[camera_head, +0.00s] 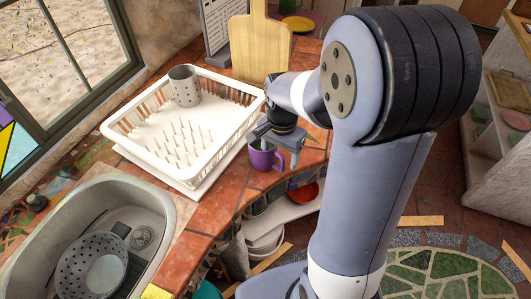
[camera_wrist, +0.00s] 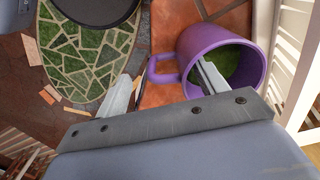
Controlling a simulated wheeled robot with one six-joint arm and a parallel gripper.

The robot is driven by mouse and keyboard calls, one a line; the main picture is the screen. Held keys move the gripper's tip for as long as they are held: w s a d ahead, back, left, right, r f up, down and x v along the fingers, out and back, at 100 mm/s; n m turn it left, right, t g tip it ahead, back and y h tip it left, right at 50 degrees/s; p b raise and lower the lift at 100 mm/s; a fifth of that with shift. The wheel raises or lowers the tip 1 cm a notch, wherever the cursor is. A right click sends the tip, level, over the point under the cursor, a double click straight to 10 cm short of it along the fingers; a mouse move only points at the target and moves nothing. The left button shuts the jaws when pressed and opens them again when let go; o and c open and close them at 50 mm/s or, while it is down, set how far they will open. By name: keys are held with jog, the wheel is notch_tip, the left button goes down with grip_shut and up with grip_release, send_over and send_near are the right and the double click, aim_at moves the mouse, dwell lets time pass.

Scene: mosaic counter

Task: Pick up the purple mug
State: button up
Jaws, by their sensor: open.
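The purple mug (camera_head: 264,158) stands on the tiled counter, beside the front right of the white dish rack. In the wrist view the mug (camera_wrist: 187,42) shows its round opening, with a green inside, and its handle points left. My gripper (camera_head: 279,146) is at the mug, over the counter edge. In the wrist view my gripper (camera_wrist: 166,71) is open. One finger overlaps the mug's opening and the other is left of the handle, so the handle and near wall lie between them. I cannot tell how deep the right finger reaches. Nothing is held.
The white dish rack (camera_head: 150,140) holds a grey perforated cup (camera_head: 184,86) close by on the left. A wooden cutting board (camera_head: 260,45) stands behind. A sink (camera_head: 85,215) with a colander is at the lower left. Shelves with bowls (camera_head: 266,243) are below the counter edge.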

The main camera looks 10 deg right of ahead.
aim_at(277, 168)
jog(key=shift+w+a+f+p, duration=0.15)
jog(key=shift+f+p, duration=0.1)
jog(key=shift+f, duration=1.05)
jog(key=shift+w+a+f+p, duration=0.1)
jog(key=shift+f+p, duration=0.1)
jog(key=shift+f, duration=1.05)
jog(key=shift+c, duration=0.3)
jog(key=c, duration=1.4)
notch_tip(277, 168, up, 10)
jog(key=shift+r+b, duration=0.1)
jog(key=shift+b, duration=0.25)
jog(key=o, duration=0.8)
grip_shut()
